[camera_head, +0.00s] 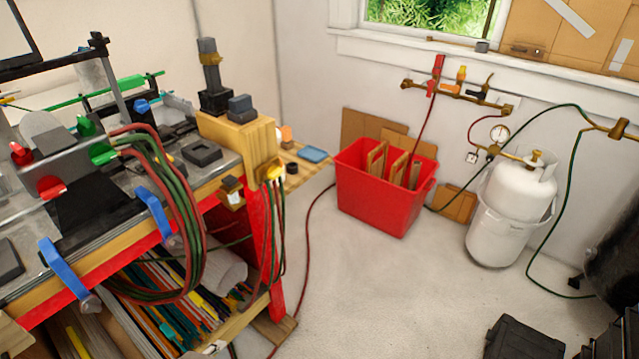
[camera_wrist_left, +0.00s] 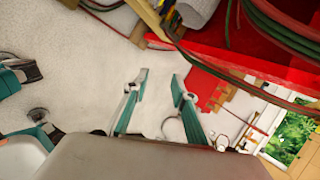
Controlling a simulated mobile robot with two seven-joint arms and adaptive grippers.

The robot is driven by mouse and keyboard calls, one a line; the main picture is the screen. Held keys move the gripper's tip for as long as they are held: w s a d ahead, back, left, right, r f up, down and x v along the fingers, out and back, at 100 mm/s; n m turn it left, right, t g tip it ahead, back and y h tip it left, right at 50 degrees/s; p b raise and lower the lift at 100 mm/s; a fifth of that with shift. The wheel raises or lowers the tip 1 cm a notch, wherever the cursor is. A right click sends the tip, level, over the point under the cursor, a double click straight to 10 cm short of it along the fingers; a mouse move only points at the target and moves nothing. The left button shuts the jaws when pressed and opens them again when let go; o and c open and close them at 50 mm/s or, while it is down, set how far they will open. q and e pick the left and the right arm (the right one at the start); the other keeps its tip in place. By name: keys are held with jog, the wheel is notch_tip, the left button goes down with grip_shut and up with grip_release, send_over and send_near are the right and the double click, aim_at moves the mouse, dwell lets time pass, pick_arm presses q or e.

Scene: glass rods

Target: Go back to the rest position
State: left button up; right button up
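My left gripper (camera_wrist_left: 158,80) shows in the left wrist view. Its two teal fingers are apart, with nothing between them. Pale floor and part of a red surface show beyond the fingers. Neither gripper shows in the head view, and I cannot make out my right gripper in either view. Many thin coloured rods (camera_head: 170,320) lie on the lower shelf of the workbench in the head view.
The workbench (camera_head: 262,235) with hanging hoses (camera_head: 190,230) fills the left side. A red bin (camera_head: 375,195) stands by the wall, with a white gas cylinder (camera_head: 508,205) to its right. A black case (camera_head: 525,338) lies at lower right. The middle floor is clear.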

pick_arm(q)
jog(key=s+d+r+n+t+h, duration=0.1)
jog(key=s+d+n, duration=0.3)
jog(key=n, duration=1.1)
jog(key=s+t, duration=0.1)
jog(key=s, duration=0.2)
jog(key=shift+d+n+h, duration=0.2)
jog(key=shift+n+h, duration=0.1)
jog(key=shift+h, duration=0.1)
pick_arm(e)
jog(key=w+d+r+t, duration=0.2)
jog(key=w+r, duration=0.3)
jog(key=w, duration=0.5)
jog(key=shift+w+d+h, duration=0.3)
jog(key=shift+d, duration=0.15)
